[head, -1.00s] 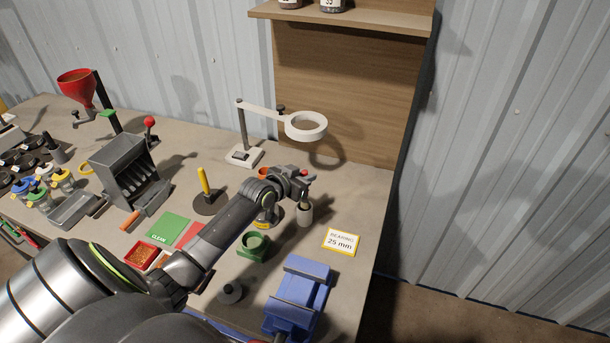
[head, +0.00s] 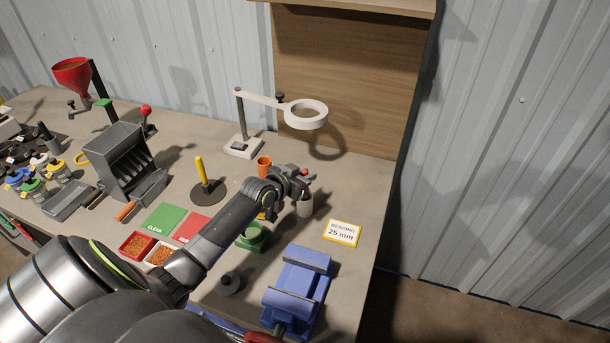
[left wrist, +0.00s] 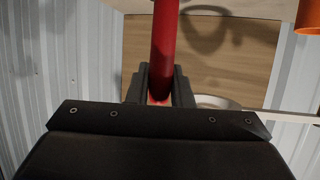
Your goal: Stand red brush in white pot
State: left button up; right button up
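My left gripper (head: 304,178) is shut on the red brush (left wrist: 164,50). In the left wrist view, the brush's red shaft stands between the two dark fingers. In the head view only a small red bit of it shows at the fingertips. The white pot (head: 305,208), pale grey-white in this light, stands on the bench directly below the gripper in the picture. The gripper covers its rim, so I cannot tell whether the brush's lower end is inside it. My right gripper is not in view.
An orange cup (head: 264,163) and a green holder (head: 252,240) stand left of the pot. A white ring lamp (head: 306,114) is behind. A blue vice (head: 297,285) is in front, and a bearing card (head: 342,232) lies at the right near the bench edge.

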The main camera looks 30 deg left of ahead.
pick_arm(q)
jog(key=o, duration=0.5)
jog(key=shift+s, duration=0.1)
jog(key=b+v, duration=0.1)
jog(key=v, duration=1.6)
jog(key=shift+s, duration=0.15)
dwell(0.4)
